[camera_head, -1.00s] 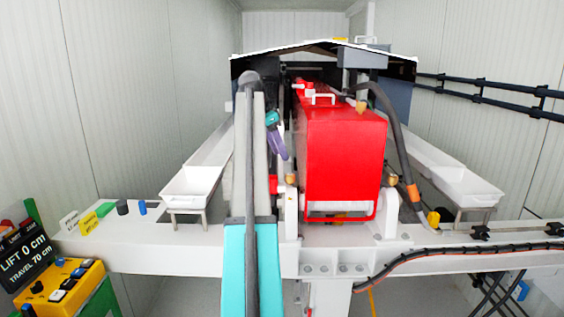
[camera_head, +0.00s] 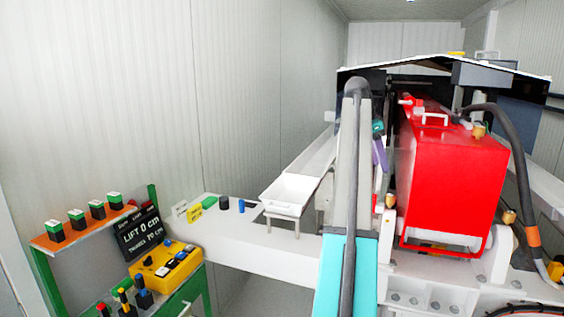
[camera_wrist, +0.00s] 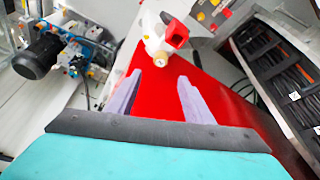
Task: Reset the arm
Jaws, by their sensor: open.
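My arm rises from the bottom of the head view, with a teal lower part and a pale upper link that folds at the top. My gripper (camera_head: 380,150) shows there as a small purple shape just left of the red tank (camera_head: 455,155). In the wrist view my gripper (camera_wrist: 158,88) has two purple fingers spread apart with nothing between them. The red tank's surface (camera_wrist: 205,85) lies below the fingers. A white fitting with a red part (camera_wrist: 163,42) and a brass end is just beyond the fingertips. I cannot tell how far off it is.
A white trough (camera_head: 290,192) stands left of my arm on the white beam (camera_head: 275,245). A yellow control box (camera_head: 163,265) and a sign reading lift 0 cm (camera_head: 138,237) are at lower left. A motor (camera_wrist: 37,55) and an open cable tray (camera_wrist: 275,65) flank the red surface.

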